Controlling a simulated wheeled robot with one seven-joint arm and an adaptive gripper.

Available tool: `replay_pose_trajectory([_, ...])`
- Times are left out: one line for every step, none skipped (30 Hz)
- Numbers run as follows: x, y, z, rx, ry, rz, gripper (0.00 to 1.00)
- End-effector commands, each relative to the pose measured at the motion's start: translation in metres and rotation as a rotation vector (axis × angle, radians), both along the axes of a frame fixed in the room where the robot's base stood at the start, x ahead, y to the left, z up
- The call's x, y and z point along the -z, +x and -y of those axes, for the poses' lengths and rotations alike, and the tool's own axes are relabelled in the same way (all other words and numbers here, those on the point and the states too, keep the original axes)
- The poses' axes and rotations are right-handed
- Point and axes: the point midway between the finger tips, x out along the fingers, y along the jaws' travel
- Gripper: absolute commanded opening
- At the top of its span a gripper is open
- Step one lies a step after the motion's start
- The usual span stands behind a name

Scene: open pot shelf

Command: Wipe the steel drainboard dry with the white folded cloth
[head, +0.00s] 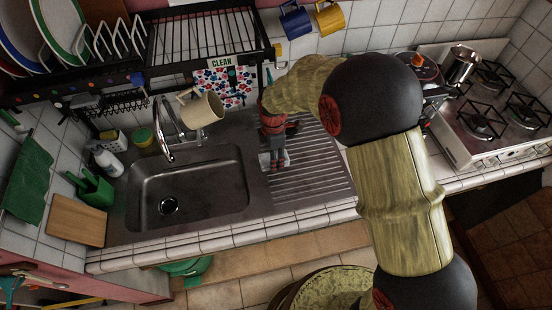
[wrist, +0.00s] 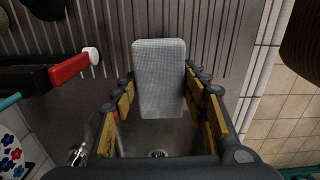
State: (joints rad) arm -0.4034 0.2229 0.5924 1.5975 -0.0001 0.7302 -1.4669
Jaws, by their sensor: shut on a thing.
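The white folded cloth (wrist: 160,75) is a pale, flat, rounded block between my gripper's fingers (wrist: 162,112) in the wrist view. My gripper (head: 276,158) is shut on it over the left part of the steel drainboard (head: 315,165), near the sink. In the head view only a small white part of the cloth (head: 286,158) shows beside the fingers. The ribbed drainboard also shows behind the cloth in the wrist view (wrist: 222,40). I cannot tell whether the cloth touches the ribs.
The sink basin (head: 190,185) lies left of the drainboard, with a tap (head: 160,130) behind it. A cream mug (head: 201,109) is above the tap's right side. A dish rack (head: 200,40) hangs above. The stove (head: 490,110) stands at right. A tiled edge (head: 240,233) runs along the front.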

Motion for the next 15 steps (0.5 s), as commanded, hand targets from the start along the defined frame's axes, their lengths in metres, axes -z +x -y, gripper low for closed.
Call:
replay_pose_trajectory([-0.007,0.000,-0.002,0.000,0.000,0.001,0.21])
replay_pose_trajectory([-0.010,0.000,-0.003,0.001,0.000,0.001,0.21])
replay_pose_trajectory([-0.013,0.000,-0.004,0.001,0.000,0.001,0.21])
replay_pose_trajectory([-0.016,0.000,-0.004,0.002,0.000,0.001,0.21])
replay_pose_trajectory([-0.017,0.000,-0.005,0.002,0.000,0.001,0.21])
replay_pose_trajectory([-0.019,0.000,-0.006,0.003,0.001,0.002,0.21])
replay_pose_trajectory([-0.020,0.000,-0.006,0.003,0.001,0.002,0.21])
replay_pose_trajectory([-0.021,0.000,-0.006,0.004,0.000,0.001,0.21])
replay_pose_trajectory([-0.021,0.000,-0.006,0.004,0.000,0.001,0.21])
replay_pose_trajectory([-0.021,0.000,-0.006,0.004,0.000,0.001,0.21])
replay_pose_trajectory([-0.021,0.000,-0.006,0.004,0.000,0.001,0.21])
replay_pose_trajectory([-0.021,0.000,-0.006,0.005,0.000,0.001,0.21])
replay_pose_trajectory([-0.021,0.000,-0.006,0.005,0.000,0.001,0.21])
replay_pose_trajectory([-0.021,0.000,-0.006,0.005,0.000,0.001,0.21])
replay_pose_trajectory([-0.021,0.000,-0.006,0.005,0.000,0.001,0.21])
